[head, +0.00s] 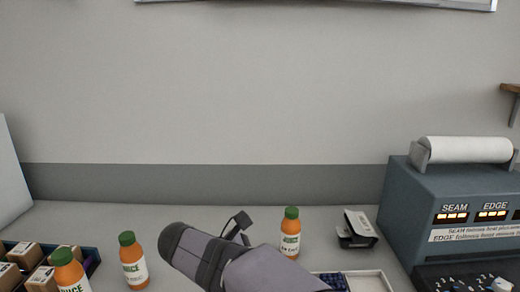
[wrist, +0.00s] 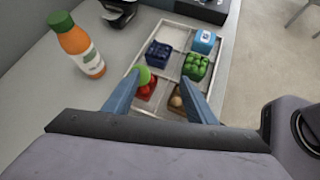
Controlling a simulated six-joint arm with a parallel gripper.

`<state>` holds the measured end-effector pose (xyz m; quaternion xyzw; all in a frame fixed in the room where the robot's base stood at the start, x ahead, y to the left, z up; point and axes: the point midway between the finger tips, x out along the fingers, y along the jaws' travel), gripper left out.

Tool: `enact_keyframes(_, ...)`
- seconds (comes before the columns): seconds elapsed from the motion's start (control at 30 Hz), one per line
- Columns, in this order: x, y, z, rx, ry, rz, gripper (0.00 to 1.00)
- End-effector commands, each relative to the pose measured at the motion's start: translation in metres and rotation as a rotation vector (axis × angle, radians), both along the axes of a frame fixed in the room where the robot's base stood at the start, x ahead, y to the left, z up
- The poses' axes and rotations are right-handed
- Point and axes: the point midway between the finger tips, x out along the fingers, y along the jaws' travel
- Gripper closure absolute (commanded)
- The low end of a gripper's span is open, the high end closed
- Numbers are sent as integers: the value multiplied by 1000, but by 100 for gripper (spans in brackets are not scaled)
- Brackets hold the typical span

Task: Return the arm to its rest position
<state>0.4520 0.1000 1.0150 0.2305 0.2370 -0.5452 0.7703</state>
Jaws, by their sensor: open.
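My gripper (wrist: 160,78) is open in the wrist view, its two blue fingers spread apart with nothing held between them. It is above a light divided tray (wrist: 222,62), which lies beyond and below the fingertips. My grey arm (head: 265,272) reaches in from the bottom middle of the head view. The fingers cannot be made out clearly there.
The tray holds a dark blue punnet (wrist: 158,54), a green punnet (wrist: 195,66), a light blue box (wrist: 204,41) and red produce (wrist: 147,88). Juice bottles (head: 290,235) (head: 133,262) stand on the counter beside my arm. A teal machine (head: 405,205) is at the right.

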Motion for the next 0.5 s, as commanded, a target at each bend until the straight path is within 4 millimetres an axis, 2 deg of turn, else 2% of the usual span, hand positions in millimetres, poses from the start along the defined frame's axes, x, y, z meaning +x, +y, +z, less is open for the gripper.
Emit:
enact_keyframes(0.03, -5, -15, 19, 52, -4, -57, 49)
enact_keyframes(0.3, -51, -67, 27, 355, -70, -421, 49)
enact_keyframes(0.5, -92, -88, 43, 557, -162, -758, 49)
